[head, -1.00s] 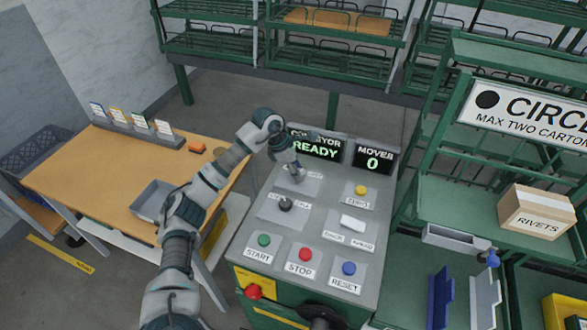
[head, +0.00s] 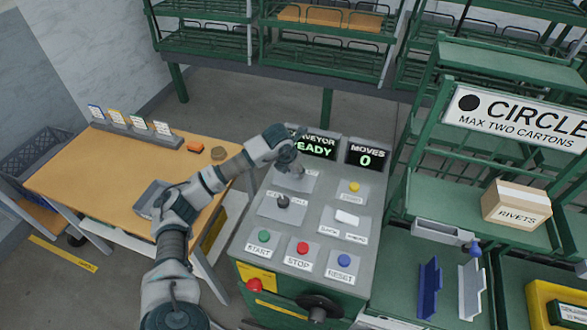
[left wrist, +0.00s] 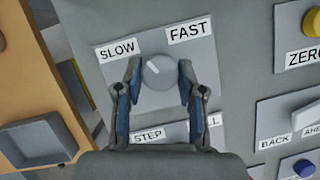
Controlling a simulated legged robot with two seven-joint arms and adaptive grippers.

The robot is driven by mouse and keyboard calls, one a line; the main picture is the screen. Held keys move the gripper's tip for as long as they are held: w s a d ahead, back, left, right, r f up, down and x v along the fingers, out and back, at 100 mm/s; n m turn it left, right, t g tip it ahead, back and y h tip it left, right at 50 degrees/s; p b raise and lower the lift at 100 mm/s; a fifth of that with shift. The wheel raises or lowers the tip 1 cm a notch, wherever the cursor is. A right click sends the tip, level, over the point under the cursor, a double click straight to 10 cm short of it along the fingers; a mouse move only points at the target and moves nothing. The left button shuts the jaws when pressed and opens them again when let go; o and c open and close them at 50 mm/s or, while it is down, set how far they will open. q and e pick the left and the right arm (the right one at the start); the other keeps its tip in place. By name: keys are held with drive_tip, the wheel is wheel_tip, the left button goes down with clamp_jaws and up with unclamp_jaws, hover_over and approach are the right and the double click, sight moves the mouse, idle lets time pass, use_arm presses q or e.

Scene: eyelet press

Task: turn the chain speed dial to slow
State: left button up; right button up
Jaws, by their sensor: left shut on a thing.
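The chain speed dial (left wrist: 158,71) is a round grey knob with a white pointer line on a light plate. In the left wrist view its SLOW label (left wrist: 117,50) is at upper left and its FAST label (left wrist: 189,30) at upper right. The pointer line slants up and left, leaning towards the SLOW side. My left gripper (left wrist: 159,76) is shut on the dial, one finger on each side. In the head view my left gripper (head: 291,171) is over the panel's upper left plate and hides the dial. My right gripper is not in view.
Near the dial are a step lever (head: 283,201), a yellow zero button (head: 354,187) and a white rocker (head: 347,216). START (head: 264,236), STOP (head: 303,248) and RESET (head: 344,261) buttons line the front. The display (head: 314,147) stands behind; a wooden table (head: 90,180) is left.

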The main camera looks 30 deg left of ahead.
use_arm(q)
drive_tip(key=shift+w+r+n, duration=0.2)
drive_tip(key=shift+r+n, duration=0.1)
drive_tip(key=shift+n, duration=0.4)
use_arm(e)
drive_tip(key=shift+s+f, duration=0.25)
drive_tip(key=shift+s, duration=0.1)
use_arm(q)
drive_tip(key=shift+y, duration=0.3)
drive_tip(key=o, duration=1.1)
drive_tip(key=shift+c, duration=0.2)
drive_tip(key=shift+o, duration=0.3)
drive_tip(key=shift+w+f, duration=0.1)
drive_tip(key=shift+f, duration=0.1)
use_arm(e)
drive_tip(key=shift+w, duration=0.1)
use_arm(q)
drive_tip(key=v, duration=1.1)
drive_tip(key=shift+s+r, duration=0.25)
drive_tip(key=shift+r, duration=0.1)
drive_tip(key=shift+a, duration=0.1)
